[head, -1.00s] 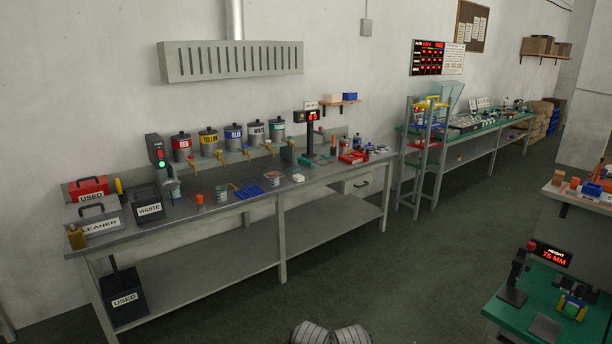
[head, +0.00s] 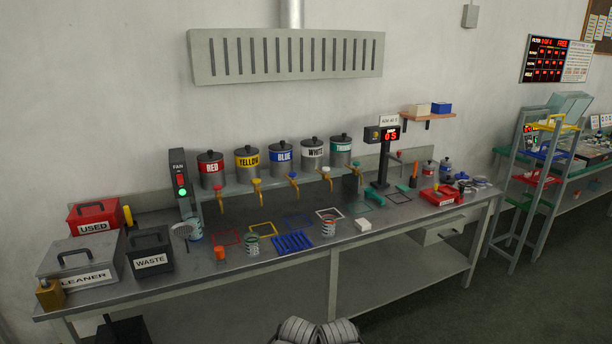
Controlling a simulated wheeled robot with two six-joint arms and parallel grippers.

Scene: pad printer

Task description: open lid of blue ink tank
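The blue ink tank (head: 282,161) stands on the raised shelf behind the bench, third from the left in the row of tanks. It is a grey can with a blue label reading BLUE. Its dark lid (head: 280,144) with a small knob is on and looks closed. A tap sticks out below its front. Two rounded grey parts at the bottom middle edge look like parts of my own body. Neither of my grippers can be made out in the head view.
Red (head: 211,170), yellow (head: 247,164), white (head: 312,154) and green-labelled (head: 340,150) tanks flank the blue one. Cups, coloured frames and a blue rack (head: 292,242) lie on the bench (head: 190,272) in front. An extraction hood (head: 288,56) hangs above. Dark floor lies before the bench.

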